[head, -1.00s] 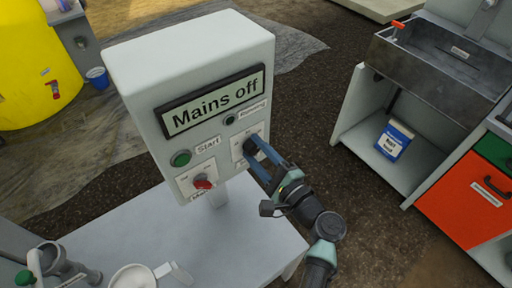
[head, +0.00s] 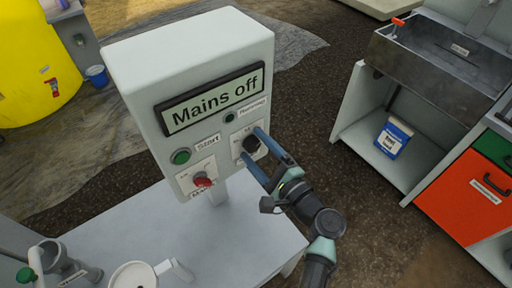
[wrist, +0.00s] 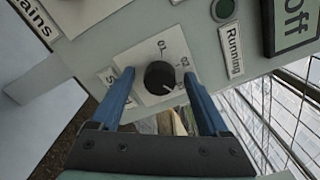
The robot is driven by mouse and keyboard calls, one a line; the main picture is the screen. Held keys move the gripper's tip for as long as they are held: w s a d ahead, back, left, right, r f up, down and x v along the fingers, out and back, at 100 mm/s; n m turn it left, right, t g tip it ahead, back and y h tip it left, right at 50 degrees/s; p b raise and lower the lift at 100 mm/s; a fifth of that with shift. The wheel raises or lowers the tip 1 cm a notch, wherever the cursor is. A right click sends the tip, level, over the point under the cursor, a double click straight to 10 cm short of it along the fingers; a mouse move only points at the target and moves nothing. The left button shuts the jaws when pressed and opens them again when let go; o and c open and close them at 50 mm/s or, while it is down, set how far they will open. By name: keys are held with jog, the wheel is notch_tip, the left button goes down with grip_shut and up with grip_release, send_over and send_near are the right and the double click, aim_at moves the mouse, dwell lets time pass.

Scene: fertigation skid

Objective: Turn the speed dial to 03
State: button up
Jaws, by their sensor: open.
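The speed dial (wrist: 160,77) is a black round knob on a white plate on the front of the control box. It also shows in the head view (head: 251,145). The plate carries the marks 01, 02 and 03. A small pale mark on the knob points to the lower right in the wrist view, roughly toward 03; I cannot tell if it lines up exactly. My gripper (wrist: 158,76) is open, with one blue finger on each side of the dial and gaps to the knob. It comes at the dial from the right in the head view (head: 252,147).
The box (head: 190,50) has a "Mains off" display (head: 212,98), a green Start button (head: 181,157), a red mains switch (head: 203,180) and a dark Running lamp (head: 230,117). A white jug (head: 133,275) stands on the table (head: 230,245). A metal sink (head: 440,60) is at right.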

jog(key=b+v, duration=0.1)
jog(key=v, duration=1.2)
jog(key=w+a+r+n+t+h+p, duration=0.15)
jog(key=w+r+n, duration=0.25)
jog(key=r, duration=0.5)
jog(key=w+a+r+n+h, duration=0.1)
jog(key=w+r+n+h, duration=0.15)
jog(key=r, duration=0.65)
jog(key=w+a+r+n+t+h+p, duration=0.1)
jog(key=w+r+n+h, duration=0.1)
jog(key=w+r+n, duration=0.45)
jog(key=s+a+r+n+t+h, duration=0.1)
jog(key=s+r+t, duration=0.2)
jog(key=r, duration=0.8)
jog(key=s+a+r+n+t+h+p, duration=0.1)
jog(key=s+r+t, duration=0.3)
jog(key=s+r, duration=0.4)
jog(key=s+a+r+n+t+h+p, duration=0.1)
jog(key=s+r, duration=0.5)
jog(key=r, duration=0.7)
jog(key=shift+a+r+n+t+h, duration=0.45)
jog(key=shift+t+h, duration=0.35)
jog(key=shift+t, duration=0.35)
jog(key=shift+f, duration=0.15)
